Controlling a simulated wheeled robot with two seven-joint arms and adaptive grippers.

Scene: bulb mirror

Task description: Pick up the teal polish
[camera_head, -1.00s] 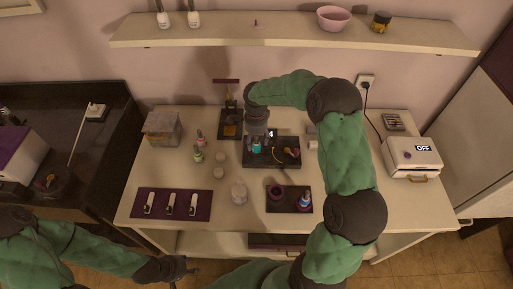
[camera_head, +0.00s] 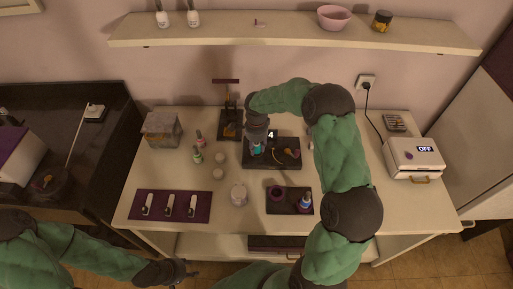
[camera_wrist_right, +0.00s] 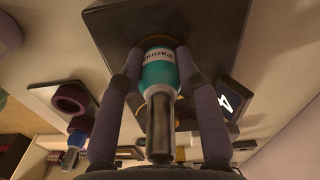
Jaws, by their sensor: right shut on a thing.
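The teal polish (camera_wrist_right: 159,72) is a small bottle with a dark cap and a white label, seen between the fingers in the right wrist view. In the head view the teal polish (camera_head: 256,148) shows just under my right gripper (camera_head: 257,139), over the black board (camera_head: 262,163) at the table's middle. My right gripper (camera_wrist_right: 158,75) is shut on the bottle, one finger on each side. I cannot tell whether the bottle still touches the board. My left gripper (camera_head: 183,272) is low at the left, in front of the table; its fingers are too small to read.
The board also carries a small display reading 4 (camera_head: 271,134). Pink (camera_head: 199,137) and green (camera_head: 197,156) bottles stand to the left. A tray (camera_head: 303,209) with a ring and a bottle lies in front. A white box (camera_head: 414,158) marked OFF is at right.

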